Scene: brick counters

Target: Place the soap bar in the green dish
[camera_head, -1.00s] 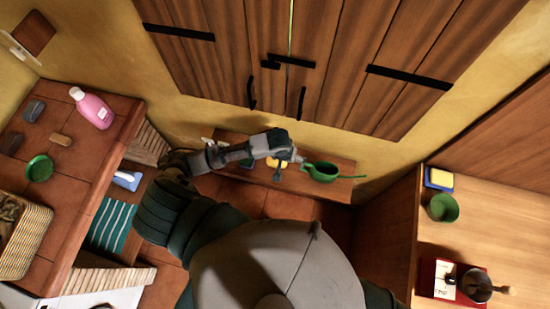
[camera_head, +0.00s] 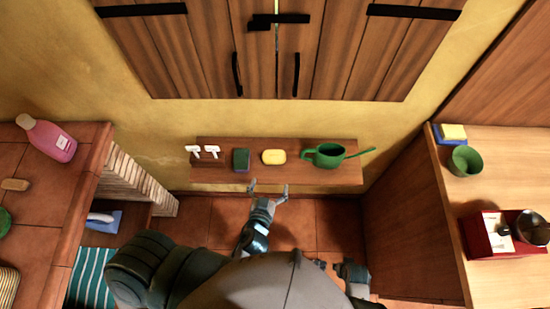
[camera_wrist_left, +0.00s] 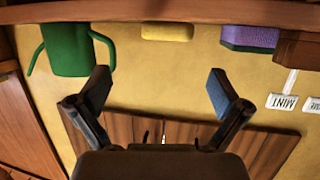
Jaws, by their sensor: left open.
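The yellow soap bar (camera_head: 273,157) lies on the wooden wall shelf, between a dark sponge and a green watering can. It also shows at the top of the left wrist view (camera_wrist_left: 167,32). My left gripper (camera_head: 268,187) is open and empty, just in front of the shelf edge and lined up with the soap. In the left wrist view its spread fingers (camera_wrist_left: 158,85) are apart from the soap. The green dish (camera_head: 4,221) is on the left tiled counter, mostly cut off by the picture edge. I cannot make out my right gripper.
The shelf (camera_head: 225,185) also holds the sponge (camera_head: 241,159), white labels (camera_head: 202,151) and the watering can (camera_head: 324,155). Wooden cabinets (camera_head: 270,50) hang above. A pink bottle (camera_head: 48,139) stands on the left counter. A right counter (camera_head: 500,190) holds a green cup (camera_head: 464,161).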

